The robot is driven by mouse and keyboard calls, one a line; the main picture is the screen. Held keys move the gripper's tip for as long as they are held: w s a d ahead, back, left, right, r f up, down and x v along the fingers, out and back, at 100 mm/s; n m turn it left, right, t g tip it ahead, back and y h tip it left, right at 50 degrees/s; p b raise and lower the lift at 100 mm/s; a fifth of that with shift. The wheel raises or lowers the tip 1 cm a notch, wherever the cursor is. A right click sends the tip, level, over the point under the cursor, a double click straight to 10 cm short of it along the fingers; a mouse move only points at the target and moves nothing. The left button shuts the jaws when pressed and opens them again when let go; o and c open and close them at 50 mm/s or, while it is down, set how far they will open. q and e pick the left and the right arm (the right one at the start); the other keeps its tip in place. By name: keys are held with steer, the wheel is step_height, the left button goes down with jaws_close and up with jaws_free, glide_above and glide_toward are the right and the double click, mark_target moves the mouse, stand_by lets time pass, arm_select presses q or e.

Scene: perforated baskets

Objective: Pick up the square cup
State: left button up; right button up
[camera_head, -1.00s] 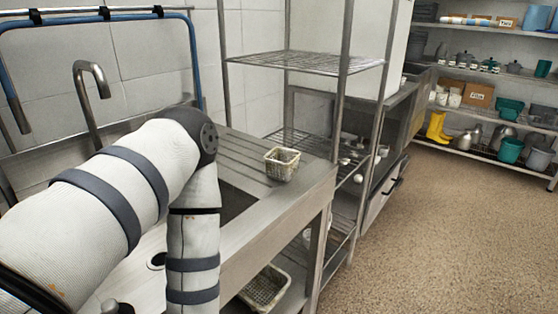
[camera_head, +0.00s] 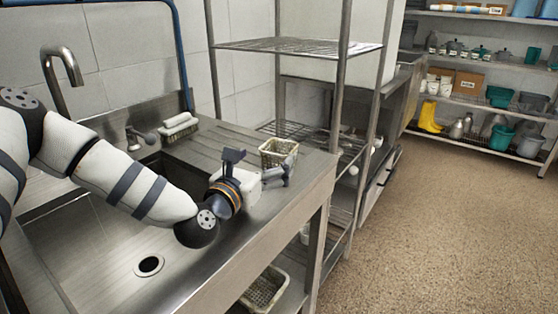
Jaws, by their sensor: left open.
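The square cup is a small, pale, perforated basket (camera_head: 280,150). It stands upright on the ribbed drainboard of the steel sink counter, near its right end. My left gripper (camera_head: 258,166) is open at the near left side of the basket. One finger is raised left of the basket and the other reaches in front of its lower part. The gripper hides some of the basket's lower near side. I cannot tell whether the fingers touch it. My right gripper is not in view.
The sink basin with its drain (camera_head: 149,265) lies left of the drainboard. A wire shelf rack (camera_head: 300,47) stands behind the basket. Another basket (camera_head: 265,288) sits on the lower shelf.

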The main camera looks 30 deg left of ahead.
mark_target(285, 143)
arm_select(q)
steer(key=w, duration=0.7)
steer(key=shift+w+a+f, duration=0.1)
steer(key=shift+w+f, duration=0.15)
steer(key=shift+f, duration=0.15)
steer(key=c, duration=1)
